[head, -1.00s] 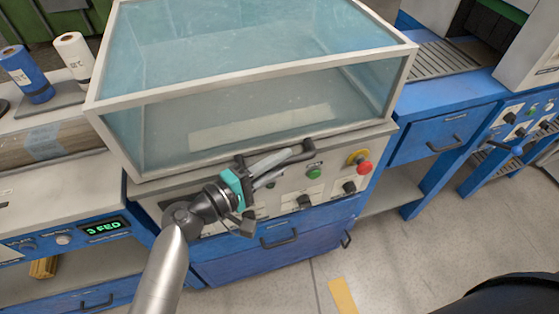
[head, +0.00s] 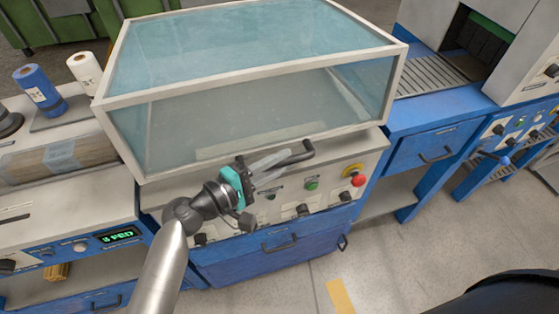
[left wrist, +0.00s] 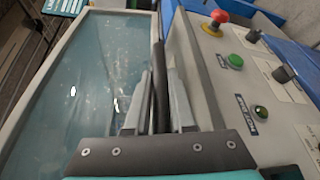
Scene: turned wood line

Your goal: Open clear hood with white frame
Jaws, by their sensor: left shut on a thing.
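The clear hood with a white frame (head: 250,81) sits on top of a blue and grey machine in the head view. My left gripper (head: 268,168) is shut on this handle. In the left wrist view the handle (left wrist: 160,85) lies between the two grey fingers (left wrist: 158,105), with the hood's pane (left wrist: 90,75) to the left. My right gripper is not in view.
Below the hood is a control panel with a red stop button (head: 358,181) and a green button (head: 312,185). A blue roll (head: 40,92) and a white roll (head: 85,70) stand at left. A blue bench (head: 430,120) adjoins at right. Floor in front is clear.

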